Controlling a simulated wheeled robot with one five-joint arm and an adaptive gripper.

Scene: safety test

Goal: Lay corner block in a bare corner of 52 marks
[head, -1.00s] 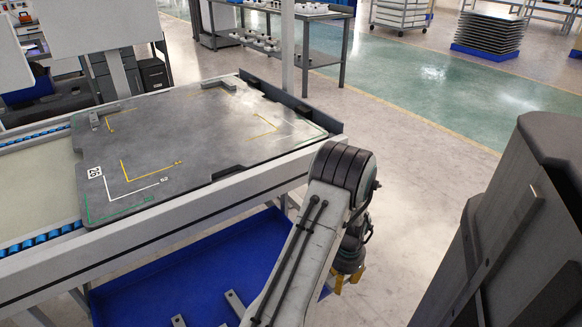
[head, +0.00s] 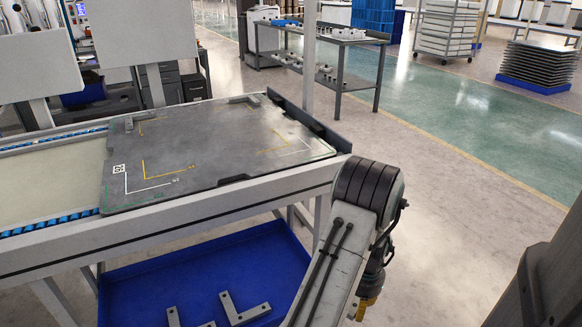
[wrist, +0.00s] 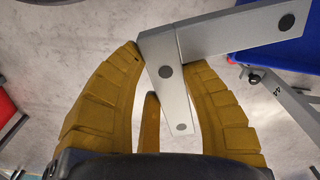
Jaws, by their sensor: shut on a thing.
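My gripper (head: 362,309) hangs low at the right of the workbench, away from the plate, partly hidden behind my arm. In the wrist view its yellow fingers (wrist: 166,75) are shut on one leg of a grey L-shaped corner block (wrist: 245,32), whose other leg sticks out to the right. The dark plate (head: 215,150) lies on the bench. White marks (head: 150,187) sit at its near-left corner beside yellow ones; their small labels are hard to read. No block lies at these two corners.
Corner blocks lie on the plate at the far edge (head: 243,99) and far left (head: 130,122). A blue bin (head: 150,285) under the bench holds several more. A dark rail (head: 305,118) edges the plate's far right. Open floor lies to the right.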

